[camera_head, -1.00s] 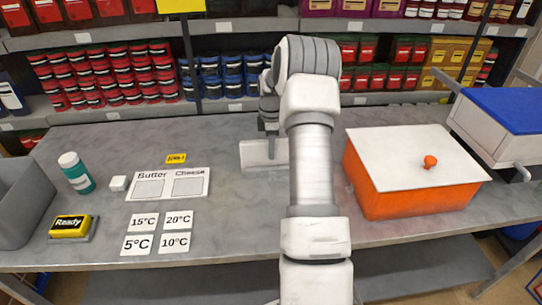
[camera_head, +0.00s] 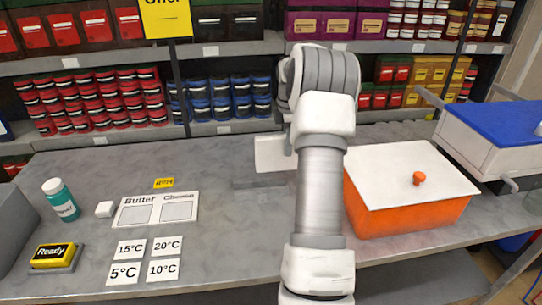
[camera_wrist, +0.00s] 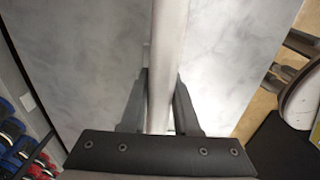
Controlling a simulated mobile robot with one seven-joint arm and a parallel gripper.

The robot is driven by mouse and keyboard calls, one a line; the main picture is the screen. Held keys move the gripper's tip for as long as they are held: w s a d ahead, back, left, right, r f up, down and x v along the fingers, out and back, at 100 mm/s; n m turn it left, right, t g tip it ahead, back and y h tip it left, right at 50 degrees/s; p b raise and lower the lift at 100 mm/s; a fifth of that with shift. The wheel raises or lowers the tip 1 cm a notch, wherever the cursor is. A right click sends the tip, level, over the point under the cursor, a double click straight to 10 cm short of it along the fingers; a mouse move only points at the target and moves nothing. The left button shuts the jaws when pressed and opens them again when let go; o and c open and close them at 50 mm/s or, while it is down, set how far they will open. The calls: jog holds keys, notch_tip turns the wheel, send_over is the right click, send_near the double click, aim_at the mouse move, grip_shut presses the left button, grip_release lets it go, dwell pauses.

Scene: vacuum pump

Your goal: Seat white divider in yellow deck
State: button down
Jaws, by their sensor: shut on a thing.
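The white divider (camera_head: 271,153) is an upright flat panel left of my arm in the head view. My gripper (camera_wrist: 160,105) is shut on it. In the wrist view, the divider (camera_wrist: 166,60) is a pale strip seen edge-on between the two dark fingers. In the head view my arm mostly hides the gripper. Below the divider is a flat grey piece (camera_head: 258,182) on the table; whether it is a base or a shadow I cannot tell. I cannot make out a yellow deck in any view.
An orange box (camera_head: 410,213) with a white lid stands right of my arm. Shelves (camera_head: 230,128) stand behind.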

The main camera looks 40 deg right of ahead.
jog(key=shift+s+d+r, duration=0.45)
jog(key=shift+d+r, duration=0.05)
jog(key=shift+d, duration=0.15)
jog(key=shift+s+d+r, duration=0.4)
jog(key=shift+d+r, duration=0.05)
jog(key=shift+d, duration=0.2)
